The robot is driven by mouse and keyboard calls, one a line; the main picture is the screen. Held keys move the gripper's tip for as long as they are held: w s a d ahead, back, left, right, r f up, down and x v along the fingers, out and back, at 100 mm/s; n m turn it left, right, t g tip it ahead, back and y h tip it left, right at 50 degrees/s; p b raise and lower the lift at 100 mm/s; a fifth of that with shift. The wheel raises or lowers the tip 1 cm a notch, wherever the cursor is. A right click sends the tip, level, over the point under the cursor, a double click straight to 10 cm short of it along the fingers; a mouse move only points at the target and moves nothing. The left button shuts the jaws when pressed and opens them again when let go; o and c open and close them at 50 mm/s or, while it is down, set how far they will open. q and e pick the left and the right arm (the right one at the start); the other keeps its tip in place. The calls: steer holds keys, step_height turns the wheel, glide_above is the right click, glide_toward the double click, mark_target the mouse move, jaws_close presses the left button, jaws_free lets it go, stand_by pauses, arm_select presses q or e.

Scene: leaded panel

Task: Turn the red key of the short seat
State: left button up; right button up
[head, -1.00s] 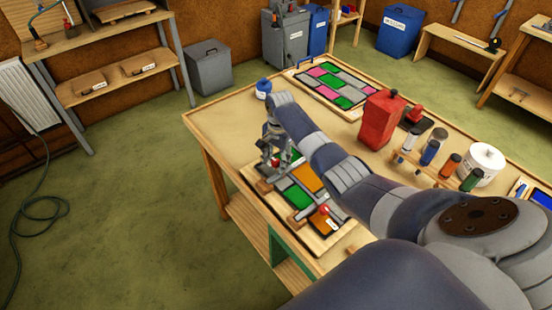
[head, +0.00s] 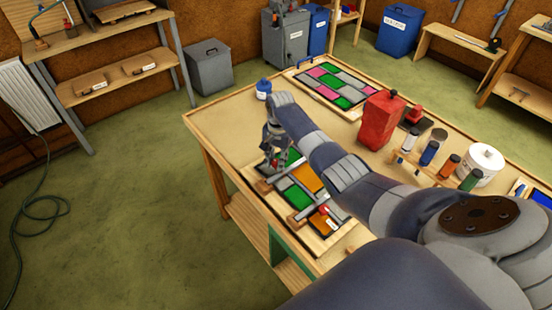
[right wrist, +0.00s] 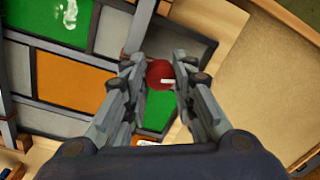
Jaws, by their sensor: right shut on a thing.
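The leaded panel (head: 308,177), with green, orange and grey panes, lies in a wooden frame at the near-left edge of the workbench. My right gripper (head: 272,160) reaches down over the panel's far-left corner. In the right wrist view its two fingers are shut on a round red key (right wrist: 160,74) with a small white mark, above a green pane (right wrist: 158,108). In the head view the fingers mostly hide this key. A second red key (head: 324,210) stands at the panel's near end by an orange pane. I cannot tell from labels which seat is the short one. My left gripper is not in view.
On the workbench (head: 225,118) are a second coloured panel (head: 335,84), a red can (head: 381,120), a rack of small bottles (head: 430,153), a white tub (head: 485,163) and a blue jar (head: 263,88). Bare bench top lies left of the panel.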

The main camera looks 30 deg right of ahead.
steer(key=n, duration=0.2)
steer(key=shift+n+p, duration=0.3)
steer(key=shift+n, duration=0.1)
steer(key=n, duration=1.1)
steer(key=shift+w+n+g+b, duration=0.1)
steer(key=shift+n+g+b, duration=0.2)
steer(key=shift+g, duration=0.1)
steer(key=n, duration=0.3)
steer(key=shift+f+n+b, duration=0.1)
steer(key=shift+n+b, duration=0.2)
steer(key=n, duration=0.4)
steer(key=shift+n+b, duration=0.3)
steer(key=shift+b, duration=0.1)
steer(key=n, duration=0.3)
steer(key=shift+n+b, duration=0.3)
steer(key=shift+n, duration=1.9)
